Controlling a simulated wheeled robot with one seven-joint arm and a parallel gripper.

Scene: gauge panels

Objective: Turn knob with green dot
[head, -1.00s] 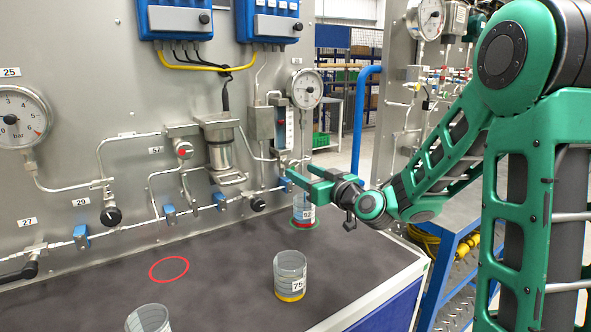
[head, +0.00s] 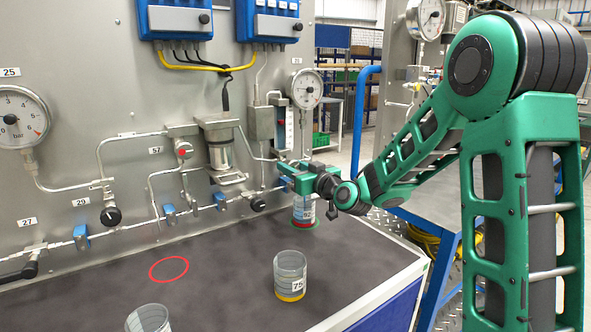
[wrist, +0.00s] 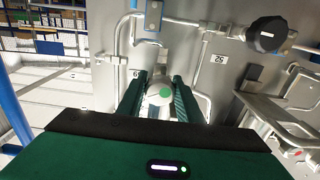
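A pale round knob with a green dot (wrist: 166,93) shows in the wrist view, between the two dark green fingers of my gripper (wrist: 158,90). The fingers are apart, one on each side of the knob; I cannot tell whether they touch it. In the head view my gripper (head: 284,173) is close to the panel, in front of the pipework below the right-hand round gauge. The knob is hidden there behind the gripper.
A cup with a red band (head: 304,210) stands just below my gripper on the dark bench (head: 215,270). A cup marked 75 (head: 290,275) stands nearer the front. A black knob (wrist: 267,35) and pipes lie beside the gripper in the wrist view.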

